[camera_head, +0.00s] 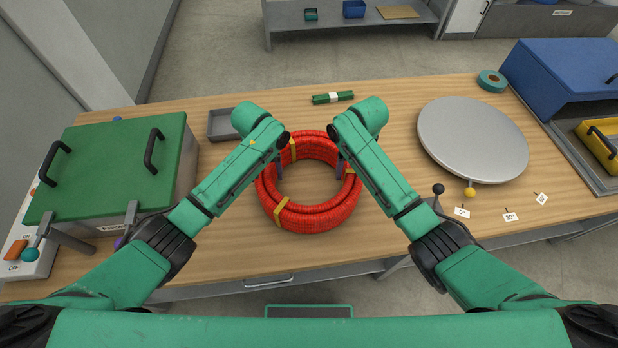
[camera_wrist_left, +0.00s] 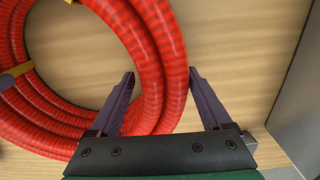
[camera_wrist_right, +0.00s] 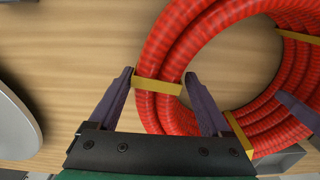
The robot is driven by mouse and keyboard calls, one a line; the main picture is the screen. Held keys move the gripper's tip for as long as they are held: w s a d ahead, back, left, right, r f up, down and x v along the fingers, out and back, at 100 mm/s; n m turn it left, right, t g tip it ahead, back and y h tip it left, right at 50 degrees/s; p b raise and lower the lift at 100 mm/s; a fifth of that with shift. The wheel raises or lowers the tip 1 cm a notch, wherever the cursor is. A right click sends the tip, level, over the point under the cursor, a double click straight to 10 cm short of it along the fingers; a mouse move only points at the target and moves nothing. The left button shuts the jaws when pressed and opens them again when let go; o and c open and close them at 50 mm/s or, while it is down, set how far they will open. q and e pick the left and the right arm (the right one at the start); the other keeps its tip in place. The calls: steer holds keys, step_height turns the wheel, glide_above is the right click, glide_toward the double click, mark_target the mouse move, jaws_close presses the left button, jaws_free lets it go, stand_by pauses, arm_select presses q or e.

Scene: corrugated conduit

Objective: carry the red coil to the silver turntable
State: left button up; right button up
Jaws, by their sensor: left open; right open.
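The red coil (camera_head: 320,218) lies flat on the wooden table between my arms, bound with yellow bands. The round silver turntable (camera_head: 472,138) stands right of it, bare on top. My left gripper (camera_head: 280,168) is open at the coil's left side; in the left wrist view its fingers (camera_wrist_left: 164,88) stand either side of the coil's strands (camera_wrist_left: 172,62). My right gripper (camera_head: 341,168) is open at the coil's right side; in the right wrist view its fingers (camera_wrist_right: 158,82) straddle the strands (camera_wrist_right: 165,52) near a yellow band. Contact with the coil cannot be told.
A green-lidded box (camera_head: 110,165) with black handles stands at the left, beside a grey tray (camera_head: 224,125). A yellow knob (camera_head: 469,191) and small angle labels sit before the turntable. A blue case (camera_head: 560,70) stands at the right.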

arm_select(q)
step_height(320, 180, down, 3)
steer(key=shift+w+r, duration=0.15)
arm_select(e)
step_height(320, 180, down, 3)
steer(key=shift+w+r, duration=0.15)
arm_select(q)
steer(key=shift+f, duration=0.3)
arm_select(e)
steer(key=shift+f, duration=0.3)
arm_select(q)
steer(key=shift+r, duration=0.1)
jaws_close()
arm_select(e)
jaws_close()
steer(key=shift+r, duration=0.15)
